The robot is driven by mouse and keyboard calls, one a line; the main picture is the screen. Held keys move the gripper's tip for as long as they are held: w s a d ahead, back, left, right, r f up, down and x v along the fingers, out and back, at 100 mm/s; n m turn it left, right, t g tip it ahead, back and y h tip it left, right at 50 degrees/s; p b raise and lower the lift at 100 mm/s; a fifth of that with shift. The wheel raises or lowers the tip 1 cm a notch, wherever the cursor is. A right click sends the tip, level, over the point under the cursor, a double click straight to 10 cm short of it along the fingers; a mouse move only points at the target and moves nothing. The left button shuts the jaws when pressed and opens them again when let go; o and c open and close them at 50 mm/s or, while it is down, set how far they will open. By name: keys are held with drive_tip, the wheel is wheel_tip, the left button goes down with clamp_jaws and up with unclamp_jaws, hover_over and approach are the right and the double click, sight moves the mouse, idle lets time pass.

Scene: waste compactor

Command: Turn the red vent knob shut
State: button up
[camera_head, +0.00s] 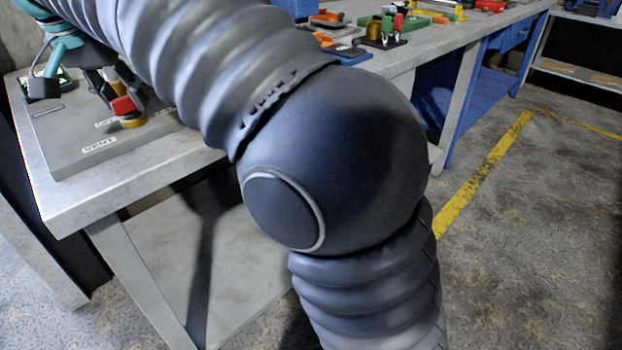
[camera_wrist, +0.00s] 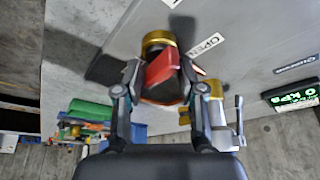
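The red vent knob (camera_wrist: 160,68) sits on a brass collar (camera_wrist: 158,38) on a grey panel, between my gripper's two fingers in the wrist view. My gripper (camera_wrist: 161,66) is open around the knob, with one finger on each side. A narrow gap shows at the left finger; contact at the right finger is unclear. An OPEN label (camera_wrist: 206,46) lies right of the knob. In the head view the red knob (camera_head: 122,105) shows below my gripper, near the VENT label (camera_head: 99,145) on the grey panel (camera_head: 65,150).
My arm hides much of the grey bench (camera_head: 85,205) in the head view. A second bench (camera_head: 440,40) holds several coloured items behind.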

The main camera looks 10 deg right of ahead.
drive_tip(key=n+y, duration=0.2)
drive_tip(key=n, duration=0.3)
drive_tip(key=shift+d+f+b, duration=0.1)
drive_tip(key=shift+d+b, duration=0.05)
drive_tip(key=shift+b, duration=0.2)
drive_tip(key=n+b, duration=0.1)
drive_tip(key=n, duration=0.1)
drive_tip(key=n+y+b, duration=0.1)
drive_tip(key=n, duration=0.1)
drive_tip(key=shift+f+y, duration=0.1)
drive_tip(key=shift+y, duration=0.2)
drive_tip(key=shift+w+p+v, duration=0.4)
drive_tip(key=shift+p+v, duration=0.9)
drive_tip(key=shift+v, duration=5.75)
drive_tip(key=s+d+f+m+b, duration=0.1)
drive_tip(key=s+d+f, duration=0.2)
drive_tip(key=d+f, duration=0.4)
drive_tip(key=s+d+f+m+h+b, duration=0.1)
drive_tip(key=s+d+f, duration=0.2)
drive_tip(key=d+f, duration=0.5)
drive_tip(key=s+d+f+m+t+b, duration=0.1)
drive_tip(key=s+d+f+m, duration=0.1)
drive_tip(key=d+f, duration=0.6)
drive_tip(key=shift+s+d+f+h, duration=0.15)
drive_tip(key=shift+s+f+h, duration=0.15)
drive_tip(key=shift+s+f, duration=0.3)
